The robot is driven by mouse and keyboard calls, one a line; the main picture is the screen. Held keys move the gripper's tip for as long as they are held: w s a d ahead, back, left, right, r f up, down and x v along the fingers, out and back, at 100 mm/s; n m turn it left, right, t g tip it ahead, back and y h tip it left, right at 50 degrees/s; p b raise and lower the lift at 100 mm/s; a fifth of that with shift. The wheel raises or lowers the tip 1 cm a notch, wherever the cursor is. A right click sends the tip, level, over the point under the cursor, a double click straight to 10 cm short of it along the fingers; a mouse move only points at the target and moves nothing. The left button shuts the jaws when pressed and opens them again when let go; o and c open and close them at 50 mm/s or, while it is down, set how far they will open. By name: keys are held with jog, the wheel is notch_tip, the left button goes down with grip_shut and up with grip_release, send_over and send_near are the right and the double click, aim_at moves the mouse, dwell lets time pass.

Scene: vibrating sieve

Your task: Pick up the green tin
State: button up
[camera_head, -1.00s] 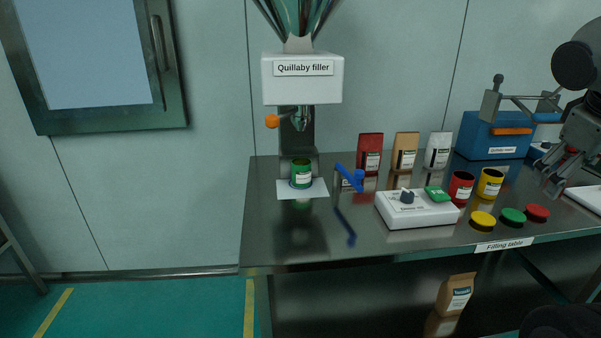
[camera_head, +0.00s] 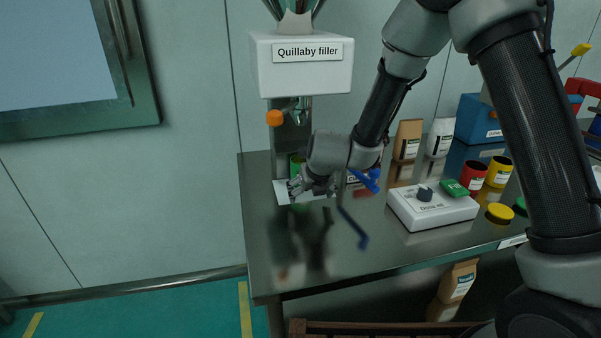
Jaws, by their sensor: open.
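The green tin (camera_head: 295,164) stands on the white pad (camera_head: 282,195) under the spout of the Quillaby filler (camera_head: 303,65). Only its left part shows; my gripper and wrist cover the rest. My gripper (camera_head: 294,190) is low in front of the tin, with its fingers pointing left. It is open, and I see nothing between its fingers. Whether a finger touches the tin cannot be told.
A white control box (camera_head: 432,208) stands further right, with a red tin (camera_head: 473,176), a yellow tin (camera_head: 498,171) and lids beyond. The table's (camera_head: 262,235) front left is clear.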

aim_at(295, 162)
jog(key=w, duration=0.2)
jog(key=w+a, duration=0.1)
jog(key=w, duration=0.2)
jog(key=shift+w+a, duration=0.25)
jog(key=shift+w, duration=0.05)
jog(key=w, duration=0.2)
jog(key=w+a, duration=0.1)
jog(key=w, duration=0.1)
jog(key=shift+w+a, duration=0.15)
jog(key=shift+w, duration=0.15)
jog(key=shift+w+f, duration=0.25)
jog(key=shift+f, duration=0.2)
jog(key=c, duration=1.2)
jog(key=shift+r, duration=0.1)
